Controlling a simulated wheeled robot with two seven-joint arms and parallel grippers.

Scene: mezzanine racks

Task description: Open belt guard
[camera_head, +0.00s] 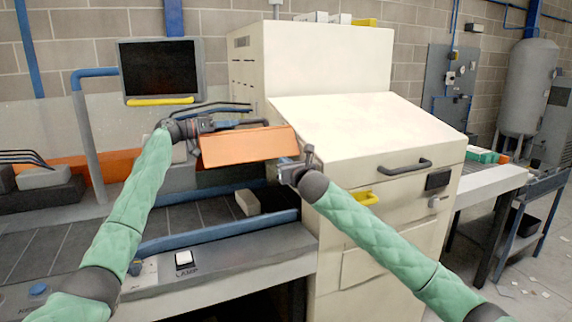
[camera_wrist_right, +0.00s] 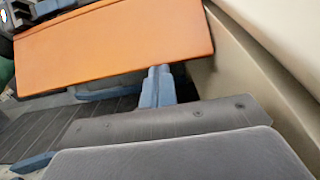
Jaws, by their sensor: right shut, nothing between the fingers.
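The belt guard is an orange panel (camera_head: 248,147) over the conveyor, against the left side of the cream machine. It slants, with its front face toward me, and in the right wrist view it fills the upper left (camera_wrist_right: 115,45). My right gripper (camera_head: 287,163) is at the guard's lower right corner. In the wrist view its fingers (camera_wrist_right: 158,85) are shut and empty, with their tips at the guard's lower edge; whether they touch is unclear. My left gripper (camera_head: 208,126) is at the guard's upper left corner. Its fingers are too small and dark to read.
A tan box (camera_head: 247,203) lies on the dark belt (camera_head: 205,212) below the guard. A blue rail (camera_head: 220,233) runs along the belt's front. A monitor (camera_head: 160,70) stands behind.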

